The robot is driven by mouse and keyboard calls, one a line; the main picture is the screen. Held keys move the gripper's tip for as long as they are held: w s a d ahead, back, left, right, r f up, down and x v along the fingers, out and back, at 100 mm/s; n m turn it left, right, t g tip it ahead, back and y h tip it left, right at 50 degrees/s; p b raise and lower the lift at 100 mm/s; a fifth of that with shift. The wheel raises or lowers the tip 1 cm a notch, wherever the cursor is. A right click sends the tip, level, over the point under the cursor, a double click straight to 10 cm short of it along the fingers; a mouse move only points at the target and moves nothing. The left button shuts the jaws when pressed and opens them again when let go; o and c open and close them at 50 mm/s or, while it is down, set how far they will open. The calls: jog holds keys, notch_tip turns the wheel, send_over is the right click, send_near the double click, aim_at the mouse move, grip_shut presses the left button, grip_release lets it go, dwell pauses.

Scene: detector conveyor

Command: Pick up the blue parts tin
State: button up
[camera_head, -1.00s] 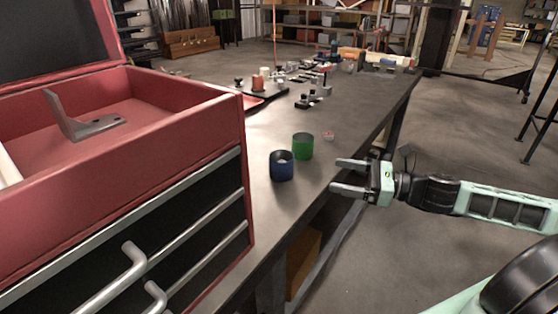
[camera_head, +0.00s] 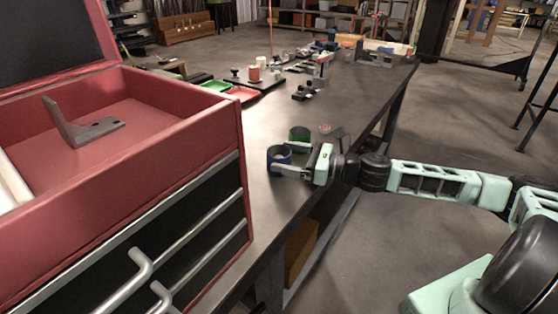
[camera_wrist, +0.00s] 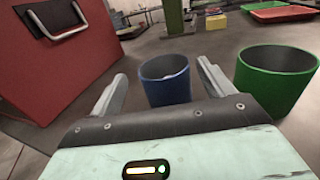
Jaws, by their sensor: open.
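The blue parts tin (camera_head: 277,158) stands upright on the dark workbench (camera_head: 262,215), and its open top shows. In the wrist view the blue tin (camera_wrist: 166,85) is just ahead, between the lines of the two fingers. My gripper (camera_head: 291,154) is open and low over the bench, its fingers pointing at the tin from the right. In the wrist view my gripper (camera_wrist: 160,82) has one finger to each side of the tin. I cannot tell whether the fingers touch it. A green tin (camera_head: 299,134) stands close beside, behind the gripper; it also shows in the wrist view (camera_wrist: 272,82).
A red tool chest (camera_head: 190,128) with a grey bracket (camera_head: 85,130) in its open top stands at left. Trays (camera_head: 242,94) and loose parts lie farther back. The bench front is clear.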

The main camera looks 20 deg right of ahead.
aim_at(268, 150)
jog(key=x, duration=0.3)
jog(key=p+x, duration=0.1)
jog(key=shift+w+r, duration=0.3)
jog(key=shift+w, duration=0.05)
jog(key=shift+c, duration=0.3)
jog(key=c, duration=1)
jog(key=shift+c, duration=0.2)
